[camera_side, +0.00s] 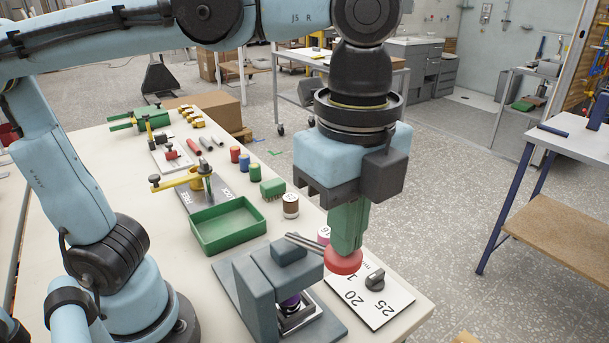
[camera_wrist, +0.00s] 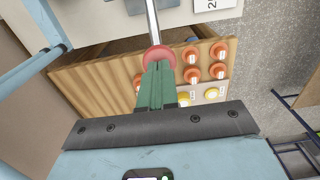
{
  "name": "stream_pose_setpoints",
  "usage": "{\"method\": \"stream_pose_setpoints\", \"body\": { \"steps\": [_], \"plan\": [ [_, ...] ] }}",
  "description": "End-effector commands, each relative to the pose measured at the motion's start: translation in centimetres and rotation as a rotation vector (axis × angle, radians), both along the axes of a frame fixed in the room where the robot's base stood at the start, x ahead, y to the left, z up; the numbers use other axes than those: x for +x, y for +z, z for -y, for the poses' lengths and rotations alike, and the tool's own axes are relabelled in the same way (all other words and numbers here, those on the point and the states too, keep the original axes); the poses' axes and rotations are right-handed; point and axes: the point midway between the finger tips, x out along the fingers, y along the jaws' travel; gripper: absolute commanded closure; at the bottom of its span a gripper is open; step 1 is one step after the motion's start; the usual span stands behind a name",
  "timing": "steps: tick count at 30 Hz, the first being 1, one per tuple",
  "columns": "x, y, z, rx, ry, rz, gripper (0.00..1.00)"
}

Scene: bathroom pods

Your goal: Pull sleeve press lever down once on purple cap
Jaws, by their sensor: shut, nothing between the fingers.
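The grey sleeve press (camera_side: 252,289) stands on its flat base near the front of the table. Its steel lever (camera_side: 304,243) reaches out to the right and ends in a red ball knob (camera_side: 342,262). The purple cap (camera_side: 290,301) sits low in the press under the ram, mostly hidden. My gripper (camera_side: 346,246) points down with its green fingers shut and empty, right over the knob. In the wrist view my fingertips (camera_wrist: 157,68) are at the red knob (camera_wrist: 158,57), with the rod (camera_wrist: 152,22) beyond. I cannot tell whether they touch it.
A white dial plate (camera_side: 372,300) with a dark knob lies right of the press. The wrist view shows a wooden board with orange knobs (camera_wrist: 191,55) below.

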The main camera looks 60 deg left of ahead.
Motion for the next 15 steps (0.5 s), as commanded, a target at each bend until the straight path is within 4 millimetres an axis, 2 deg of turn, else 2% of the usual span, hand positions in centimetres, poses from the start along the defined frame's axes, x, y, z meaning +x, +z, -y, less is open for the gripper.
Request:
{"method": "stream_pose_setpoints", "body": {
  "steps": [15],
  "plan": [
    [-0.01, -0.39, 0.32, 0.000, -0.001, 0.000, 1.00]
  ]
}}
